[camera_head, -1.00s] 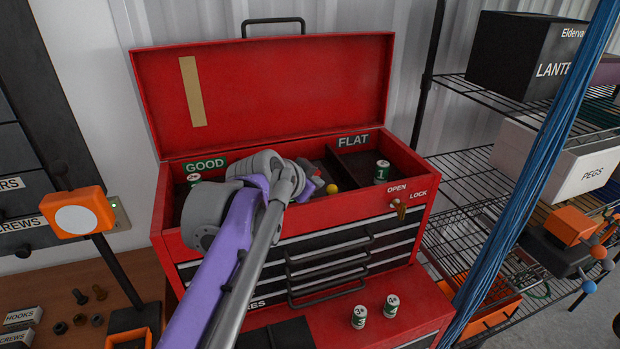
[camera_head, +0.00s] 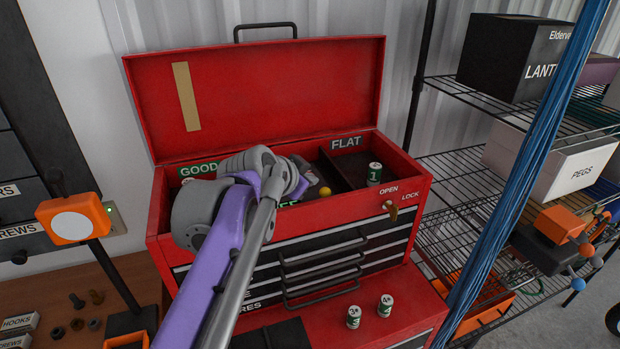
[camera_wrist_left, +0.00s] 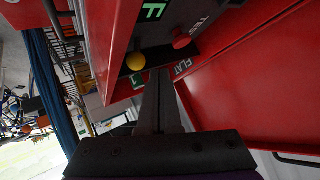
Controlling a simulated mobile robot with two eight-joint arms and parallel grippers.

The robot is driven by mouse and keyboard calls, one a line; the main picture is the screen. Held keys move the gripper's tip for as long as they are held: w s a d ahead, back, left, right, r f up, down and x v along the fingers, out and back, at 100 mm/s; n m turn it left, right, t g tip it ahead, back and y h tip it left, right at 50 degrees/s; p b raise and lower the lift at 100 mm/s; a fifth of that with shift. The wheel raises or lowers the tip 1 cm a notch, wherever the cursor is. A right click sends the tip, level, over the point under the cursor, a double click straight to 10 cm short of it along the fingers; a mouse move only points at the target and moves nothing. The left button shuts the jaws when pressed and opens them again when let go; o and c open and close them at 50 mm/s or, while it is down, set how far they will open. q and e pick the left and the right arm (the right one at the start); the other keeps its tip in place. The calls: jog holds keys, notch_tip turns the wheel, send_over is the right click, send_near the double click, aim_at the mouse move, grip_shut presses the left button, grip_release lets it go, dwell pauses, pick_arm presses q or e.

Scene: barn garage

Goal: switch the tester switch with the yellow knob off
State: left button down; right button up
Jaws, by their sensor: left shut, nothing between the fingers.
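The tester is a dark panel (camera_wrist_left: 175,25) inside the red toolbox, with green letters ending in F. Its yellow knob (camera_wrist_left: 136,61) shows in the left wrist view, beside a red knob (camera_wrist_left: 181,42). The yellow knob also shows in the head view (camera_head: 325,191), just right of my left wrist. My left gripper (camera_wrist_left: 158,73) is shut and empty. Its fingertips are close to the yellow knob, slightly to its right in the wrist view; I cannot tell whether they touch. In the head view my wrist hides most of the tester. My right gripper is not in view.
The toolbox (camera_head: 415,190) has its lid (camera_head: 270,95) raised behind my arm. A battery (camera_head: 374,174) stands in the FLAT compartment. Two batteries (camera_head: 353,317) (camera_head: 385,306) stand on the lower red top. A key (camera_head: 392,211) sits at the front. Blue cables (camera_head: 520,170) hang at right.

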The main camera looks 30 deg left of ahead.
pick_arm(q)
jog(key=v, duration=1)
jog(key=shift+d+r, duration=0.1)
jog(key=s+d+f+n+g, duration=0.1)
jog(key=s+d+f, duration=0.2)
jog(key=f, duration=0.7)
jog(key=s+d+f+n+g, duration=0.1)
jog(key=s+d+f, duration=0.3)
jog(key=f, duration=0.6)
jog(key=s+d+f+n+g, duration=0.2)
jog(key=s+d+f+g, duration=0.1)
jog(key=f, duration=0.8)
jog(key=shift+s+d+h, duration=0.3)
jog(key=shift+d, duration=0.4)
jog(key=shift+f, duration=0.1)
